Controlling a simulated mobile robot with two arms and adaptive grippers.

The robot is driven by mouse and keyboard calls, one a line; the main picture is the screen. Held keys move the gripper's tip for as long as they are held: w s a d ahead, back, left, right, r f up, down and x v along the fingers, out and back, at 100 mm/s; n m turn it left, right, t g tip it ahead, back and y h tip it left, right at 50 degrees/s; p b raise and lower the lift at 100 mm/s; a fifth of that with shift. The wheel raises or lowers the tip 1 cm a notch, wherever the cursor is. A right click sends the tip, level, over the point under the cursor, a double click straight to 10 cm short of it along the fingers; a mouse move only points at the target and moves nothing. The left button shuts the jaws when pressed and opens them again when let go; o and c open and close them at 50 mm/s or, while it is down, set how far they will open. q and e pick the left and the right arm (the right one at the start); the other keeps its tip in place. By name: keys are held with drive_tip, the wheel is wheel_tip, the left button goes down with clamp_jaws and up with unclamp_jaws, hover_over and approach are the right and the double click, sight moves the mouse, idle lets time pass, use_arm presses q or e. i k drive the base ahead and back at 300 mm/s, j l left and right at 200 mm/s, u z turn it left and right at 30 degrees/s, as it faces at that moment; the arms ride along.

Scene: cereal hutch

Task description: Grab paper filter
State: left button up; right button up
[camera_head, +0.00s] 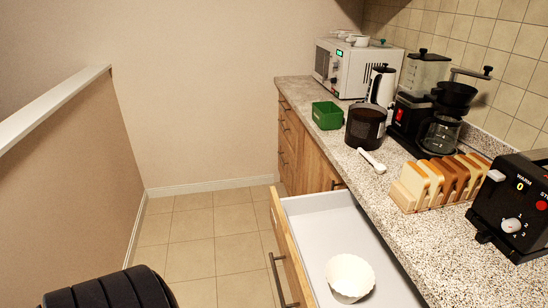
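The white paper filter (350,276), a cup shape with a fluted rim, sits in the open drawer (312,222) at the bottom of the head view. It rests on the pale drawer floor, opening upward, near the front of the picture. Nothing is touching it except the drawer floor. Neither of my grippers is in view, so where they are relative to the filter cannot be seen.
The drawer's wooden front (289,255) and handle stick out over the tiled floor (195,240). The counter above holds a coffee maker (402,114), dark canister (364,127), white scoop (371,160), bread rack (408,195), black toaster (500,235), green bin (326,115) and microwave (362,70).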

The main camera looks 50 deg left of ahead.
sight(349, 279)
drive_tip(key=u, duration=1.3)
drive_tip(key=k+j, duration=0.1)
drive_tip(key=k, duration=0.4)
drive_tip(key=k+j, duration=0.15)
drive_tip(key=k, duration=0.35)
drive_tip(key=i, duration=0.5)
